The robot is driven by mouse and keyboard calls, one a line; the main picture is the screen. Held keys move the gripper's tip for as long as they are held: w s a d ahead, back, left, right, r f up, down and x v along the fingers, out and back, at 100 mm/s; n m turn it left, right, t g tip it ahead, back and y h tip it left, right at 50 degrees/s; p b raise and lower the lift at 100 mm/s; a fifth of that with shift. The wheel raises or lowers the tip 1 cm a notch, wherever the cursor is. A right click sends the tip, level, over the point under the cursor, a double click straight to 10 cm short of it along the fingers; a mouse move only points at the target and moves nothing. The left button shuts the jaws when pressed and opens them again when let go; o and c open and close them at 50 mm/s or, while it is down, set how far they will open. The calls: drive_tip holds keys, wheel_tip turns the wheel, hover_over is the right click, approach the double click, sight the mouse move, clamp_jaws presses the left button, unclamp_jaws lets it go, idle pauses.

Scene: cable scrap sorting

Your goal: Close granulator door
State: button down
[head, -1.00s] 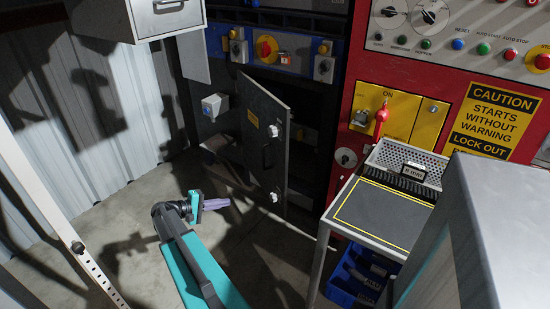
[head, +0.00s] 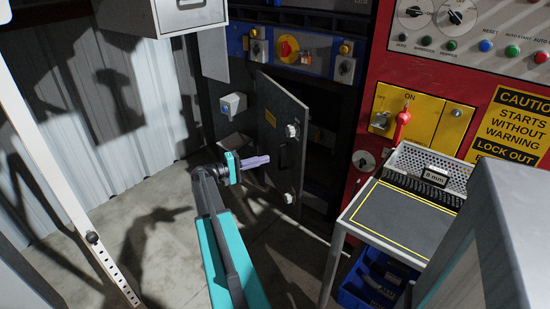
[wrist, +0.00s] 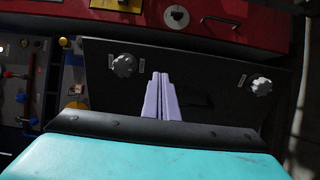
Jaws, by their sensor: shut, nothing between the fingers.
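The granulator door (head: 275,145) is a dark grey panel standing ajar on the machine's front, with a dark gap at its right side. It bears two pale knobs, a dark handle and a yellow label. In the wrist view the door (wrist: 215,85) fills the middle, with a knob at each side. My gripper (head: 266,160) has purple fingers, pressed together and empty. It is low, in front of the door's outer face. In the wrist view my gripper (wrist: 162,80) points at the door between the knobs. I cannot tell whether the fingertips touch it.
A mesh-backed bench (head: 400,220) stands at the right, with a blue bin (head: 372,285) beneath. The red control cabinet (head: 385,70) is behind it. A white post (head: 60,165) and corrugated wall (head: 95,110) are at the left. Concrete floor (head: 150,255) is open between.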

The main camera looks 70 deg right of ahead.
sight(299, 151)
drive_tip(key=x, duration=1.3)
drive_tip(key=shift+s+d+p, duration=0.15)
drive_tip(key=shift+d+p, duration=0.05)
drive_tip(key=shift+p, duration=0.15)
